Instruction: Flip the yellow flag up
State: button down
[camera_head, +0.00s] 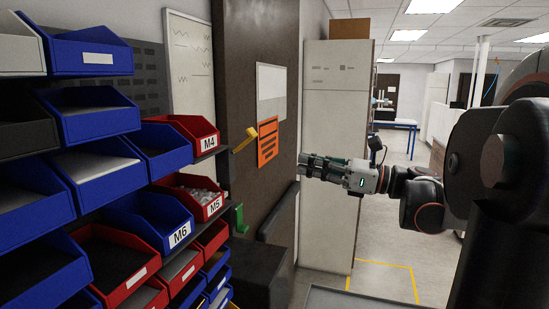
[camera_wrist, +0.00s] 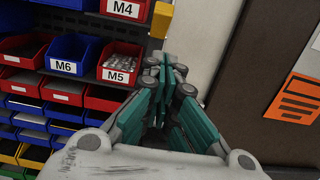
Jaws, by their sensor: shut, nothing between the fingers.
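The yellow flag (camera_head: 245,139) sticks out from the right end of the bin rack, beside the red bin marked M4, and slants up to the right in the head view. In the wrist view part of the yellow flag (camera_wrist: 161,20) shows at the top, just right of the M4 bin. My gripper (camera_head: 303,166) is shut and empty. It points left toward the rack, apart from the flag and to its right. In the wrist view my gripper's fingertips (camera_wrist: 165,70) are together, below the flag in the picture.
Red bins M4 (camera_head: 194,133) and M5 (camera_head: 201,193) and the blue bin M6 (camera_head: 158,217) fill the rack. A green flag (camera_head: 239,218) sits lower on its right end. An orange sheet (camera_head: 267,142) is on the dark panel behind. Open floor lies to the right.

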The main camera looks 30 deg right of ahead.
jog(key=w+a+r+p, duration=0.2)
jog(key=w+a+r, duration=0.2)
jog(key=w+a, duration=0.2)
jog(key=shift+w+p, duration=0.4)
jog(key=shift+w, duration=0.65)
jog(key=shift+a, duration=0.1)
